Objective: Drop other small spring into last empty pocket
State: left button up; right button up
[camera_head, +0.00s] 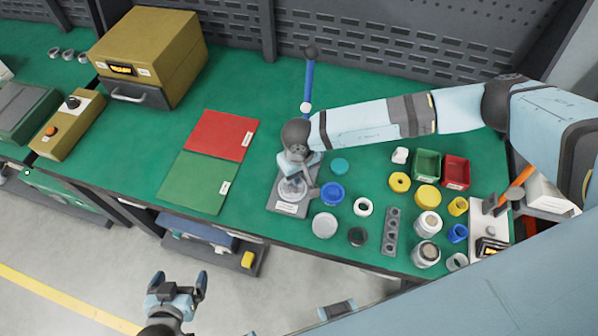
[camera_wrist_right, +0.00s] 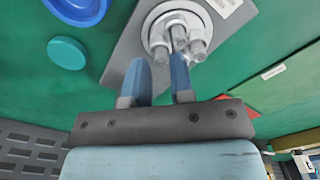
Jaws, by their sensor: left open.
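No small spring can be made out in either view. A grey strip with a row of round pockets (camera_head: 391,232) lies on the green bench; whether any pocket is filled is too small to tell. My right gripper (camera_head: 297,172) is over a grey-plated fixture (camera_head: 286,208). In the right wrist view its two blue fingers (camera_wrist_right: 160,78) stand apart with no object visible between them. Their tips are close to the fixture's round white holder (camera_wrist_right: 158,33) with several metal posts. My left gripper (camera_head: 178,285) is open and empty, low in front of the bench over the floor.
Around the fixture stand a blue ring cup (camera_head: 332,193), a teal disc (camera_head: 339,166), a white ring (camera_head: 363,207) and several jars. Green (camera_head: 426,165) and red (camera_head: 456,171) bins stand behind. Red and green mats (camera_head: 198,180) lie left of it.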

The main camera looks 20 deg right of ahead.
jog(key=shift+r, duration=0.1)
jog(key=shift+r+p, duration=0.55)
jog(key=shift+r, duration=1.1)
jog(key=o, duration=0.6)
jog(key=shift+c, duration=0.2)
jog(key=shift+r+p, duration=0.3)
jog(key=shift+r, duration=1.2)
